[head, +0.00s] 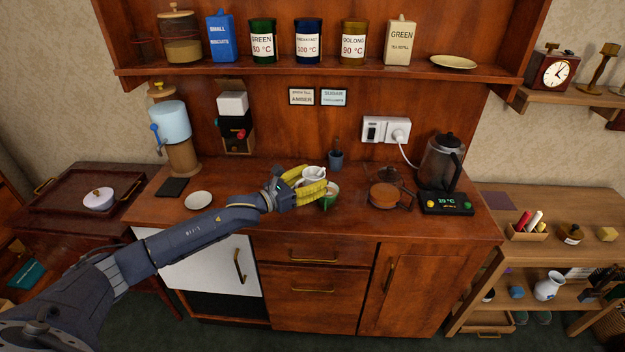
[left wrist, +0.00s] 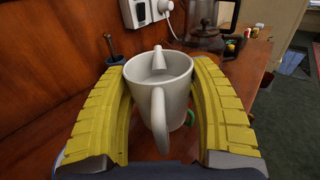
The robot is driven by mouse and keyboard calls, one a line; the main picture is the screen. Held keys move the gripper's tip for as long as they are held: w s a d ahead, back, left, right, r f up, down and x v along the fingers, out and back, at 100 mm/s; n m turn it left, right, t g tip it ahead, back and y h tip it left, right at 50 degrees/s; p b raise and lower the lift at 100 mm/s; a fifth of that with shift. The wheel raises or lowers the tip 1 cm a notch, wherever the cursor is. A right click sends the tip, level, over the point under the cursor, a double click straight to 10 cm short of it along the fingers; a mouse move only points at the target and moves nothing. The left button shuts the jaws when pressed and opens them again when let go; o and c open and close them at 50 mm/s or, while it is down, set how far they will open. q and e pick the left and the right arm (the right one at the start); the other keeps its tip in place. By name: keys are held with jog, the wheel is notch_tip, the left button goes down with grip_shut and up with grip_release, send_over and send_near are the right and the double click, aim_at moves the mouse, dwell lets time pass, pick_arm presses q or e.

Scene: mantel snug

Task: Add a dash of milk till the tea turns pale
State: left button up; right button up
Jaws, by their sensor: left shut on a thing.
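My left gripper (head: 315,179) has its yellow fingers shut on a small white jug (head: 313,171) above the middle of the counter. In the left wrist view the jug (left wrist: 158,92) sits between both fingers, its handle towards the camera and its spout on the far side. Its inside looks pale; I cannot tell how much milk is in it. A green cup (head: 330,197) stands just below and beside the fingers, partly hidden by them. A sliver of the cup shows behind the jug in the left wrist view (left wrist: 190,117). The tea's surface cannot be made out. My right gripper is out of view.
A glass kettle (head: 441,160) stands on its base at the right, with a brown lidded pot (head: 384,195) left of it. A small dark pot (head: 336,159) is behind the jug. A white saucer (head: 199,200) lies at the left.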

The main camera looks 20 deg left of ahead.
aim_at(313, 173)
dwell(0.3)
pick_arm(q)
jog(key=shift+r, duration=0.2)
jog(key=shift+r, duration=1.3)
jog(key=shift+r, duration=0.1)
